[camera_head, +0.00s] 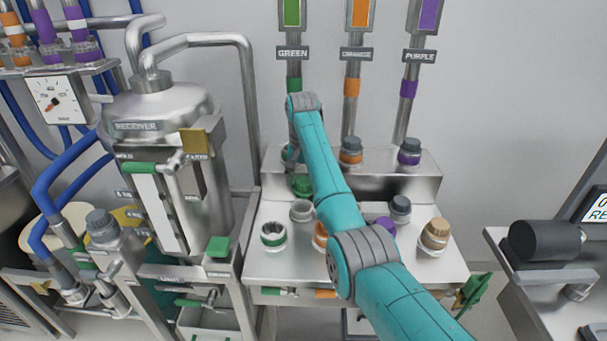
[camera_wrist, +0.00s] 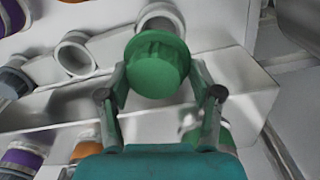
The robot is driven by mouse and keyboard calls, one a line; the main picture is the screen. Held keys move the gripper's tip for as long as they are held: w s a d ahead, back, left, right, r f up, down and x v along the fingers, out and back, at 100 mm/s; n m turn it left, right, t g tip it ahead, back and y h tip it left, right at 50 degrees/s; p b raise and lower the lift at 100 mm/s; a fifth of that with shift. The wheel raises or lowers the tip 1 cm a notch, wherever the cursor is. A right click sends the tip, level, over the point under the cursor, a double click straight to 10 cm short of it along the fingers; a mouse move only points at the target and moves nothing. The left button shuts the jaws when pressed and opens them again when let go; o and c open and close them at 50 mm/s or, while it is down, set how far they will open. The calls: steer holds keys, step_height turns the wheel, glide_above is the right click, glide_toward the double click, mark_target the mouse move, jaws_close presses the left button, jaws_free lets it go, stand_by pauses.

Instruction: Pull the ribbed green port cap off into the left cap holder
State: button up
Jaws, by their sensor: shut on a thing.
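My gripper (camera_wrist: 160,92) is shut on the ribbed green cap (camera_wrist: 158,65), with one finger on each side of it. In the head view the green cap (camera_head: 302,187) is below my wrist, close to the left cap holder (camera_head: 301,210), an empty grey ring. That ring also shows just beyond the cap in the wrist view (camera_wrist: 160,17). I cannot tell the gap between them.
The middle holder (camera_wrist: 74,54) is an empty ring. The right holder bears a dark grey cap (camera_head: 400,205). A white-topped green-banded fitting (camera_head: 273,235) and a tan cap (camera_head: 435,232) stand in front.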

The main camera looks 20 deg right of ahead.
mark_target(300, 197)
steer(key=shift+a+r+g+h, duration=0.1)
steer(key=shift+r+g+h, duration=0.25)
steer(key=shift+h, duration=0.15)
steer(key=shift+f, duration=0.15)
steer(key=shift+w+a+f, duration=0.1)
steer(key=shift+a+f, duration=0.05)
steer(key=shift+f, duration=0.55)
steer(key=shift+w+a+f, duration=0.1)
steer(key=shift+f, duration=0.6)
steer(key=shift+f, duration=0.15)
steer(key=shift+f, duration=1)
steer(key=shift+s+f, duration=0.15)
steer(key=shift+f, duration=0.75)
jaws_close()
steer(key=o, duration=1.6)
jaws_free()
steer(key=shift+c, duration=0.2)
